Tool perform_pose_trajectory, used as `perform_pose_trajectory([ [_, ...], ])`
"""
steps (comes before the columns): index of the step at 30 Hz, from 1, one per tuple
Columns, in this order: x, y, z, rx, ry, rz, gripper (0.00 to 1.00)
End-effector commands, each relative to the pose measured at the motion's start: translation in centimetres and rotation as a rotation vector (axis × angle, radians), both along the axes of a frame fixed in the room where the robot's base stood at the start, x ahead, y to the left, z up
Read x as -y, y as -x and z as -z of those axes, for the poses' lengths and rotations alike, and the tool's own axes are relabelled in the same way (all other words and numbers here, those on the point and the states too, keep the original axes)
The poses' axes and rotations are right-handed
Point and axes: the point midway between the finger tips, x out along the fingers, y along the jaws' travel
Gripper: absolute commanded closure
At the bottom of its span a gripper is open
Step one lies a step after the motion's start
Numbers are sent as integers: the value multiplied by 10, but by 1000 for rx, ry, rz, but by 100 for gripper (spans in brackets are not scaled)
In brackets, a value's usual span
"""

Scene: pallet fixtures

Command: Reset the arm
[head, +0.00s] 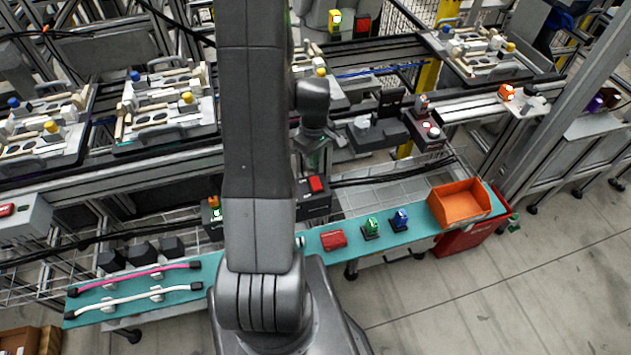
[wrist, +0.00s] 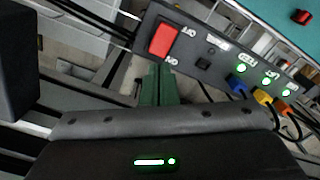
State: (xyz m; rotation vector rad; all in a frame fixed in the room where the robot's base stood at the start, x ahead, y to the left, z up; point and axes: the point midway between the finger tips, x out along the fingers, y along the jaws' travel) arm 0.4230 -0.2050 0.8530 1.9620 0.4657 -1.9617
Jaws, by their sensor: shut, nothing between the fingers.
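My arm rises through the middle of the head view and bends over. My gripper (head: 318,165) points down beside a dark control box (head: 314,208) with a red switch (head: 316,184). In the wrist view, the greenish fingers of my gripper (wrist: 157,78) are shut together with nothing between them. They are just below the red rocker switch (wrist: 164,40) on the box; I cannot tell whether they touch it. The box also shows lit green lights (wrist: 265,78) and blue, yellow and orange plugs (wrist: 262,96).
A teal shelf (head: 330,255) holds a red block (head: 333,240), green (head: 371,227) and blue (head: 400,219) parts and an orange bin (head: 460,204). Pink and white cables (head: 130,296) lie at its left end. Fixture pallets (head: 165,105) stand behind on the conveyor.

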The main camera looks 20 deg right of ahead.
Motion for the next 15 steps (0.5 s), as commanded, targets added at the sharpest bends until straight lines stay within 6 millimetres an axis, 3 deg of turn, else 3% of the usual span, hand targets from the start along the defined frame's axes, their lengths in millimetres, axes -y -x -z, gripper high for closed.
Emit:
perform_pose_trajectory([
  [8,0,0,8,-1,0,0,100],
  [15,0,0,36,-1,0,0,100],
])
